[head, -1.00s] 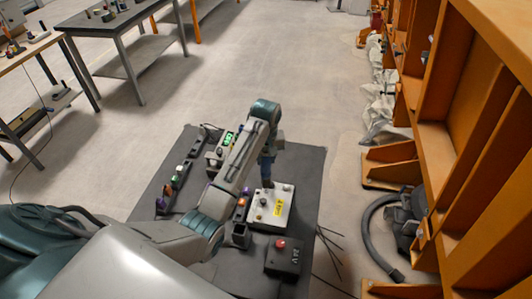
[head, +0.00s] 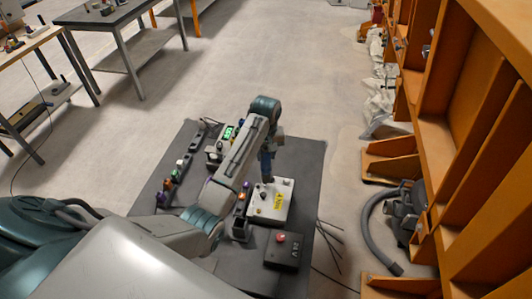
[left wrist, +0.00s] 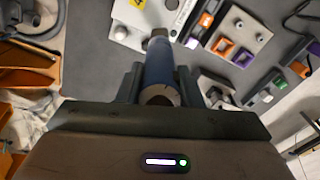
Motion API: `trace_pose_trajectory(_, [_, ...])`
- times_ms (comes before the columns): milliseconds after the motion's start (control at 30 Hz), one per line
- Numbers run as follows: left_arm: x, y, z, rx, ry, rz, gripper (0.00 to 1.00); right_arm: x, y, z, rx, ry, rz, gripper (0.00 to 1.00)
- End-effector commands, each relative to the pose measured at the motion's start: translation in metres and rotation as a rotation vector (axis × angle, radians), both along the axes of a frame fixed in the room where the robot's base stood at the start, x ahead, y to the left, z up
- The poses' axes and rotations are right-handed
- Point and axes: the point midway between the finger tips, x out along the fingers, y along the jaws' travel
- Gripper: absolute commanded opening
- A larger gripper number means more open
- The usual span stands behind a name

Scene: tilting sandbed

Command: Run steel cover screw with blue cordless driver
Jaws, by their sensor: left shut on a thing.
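My left gripper (head: 267,156) is shut on the blue cordless driver (head: 266,167), which points down over the far part of the steel cover (head: 262,209). The cover is a pale plate with a yellow label and dark knobs or screw heads. In the left wrist view the driver (left wrist: 160,72) stands between the two dark fingers (left wrist: 159,84), its round end toward the camera. Its far end meets or covers part of the cover (left wrist: 130,18). I cannot tell whether the tip touches a screw. My right gripper is not in view.
A dark box with a red button (head: 282,249) sits near the cover. A rail of coloured blocks (head: 176,177) and a unit with a green display (head: 228,132) share the dark mat (head: 162,151). An orange frame (head: 475,150) and a grey hose (head: 372,230) stand right.

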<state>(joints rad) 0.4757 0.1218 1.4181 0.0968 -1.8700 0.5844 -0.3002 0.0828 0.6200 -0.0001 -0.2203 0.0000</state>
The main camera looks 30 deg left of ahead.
Motion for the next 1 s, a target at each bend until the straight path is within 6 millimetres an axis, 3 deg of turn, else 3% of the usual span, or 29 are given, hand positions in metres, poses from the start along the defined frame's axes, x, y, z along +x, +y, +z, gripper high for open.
trace_pose_trajectory(333, [0.0006,0.0000,0.0004,0.000,-0.002,0.000,0.07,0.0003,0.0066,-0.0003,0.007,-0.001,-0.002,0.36])
trace_pose_trajectory(1000, [0.0000,-0.0002,-0.0062,0.000,0.000,0.000,0.07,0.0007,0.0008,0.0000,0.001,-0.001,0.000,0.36])
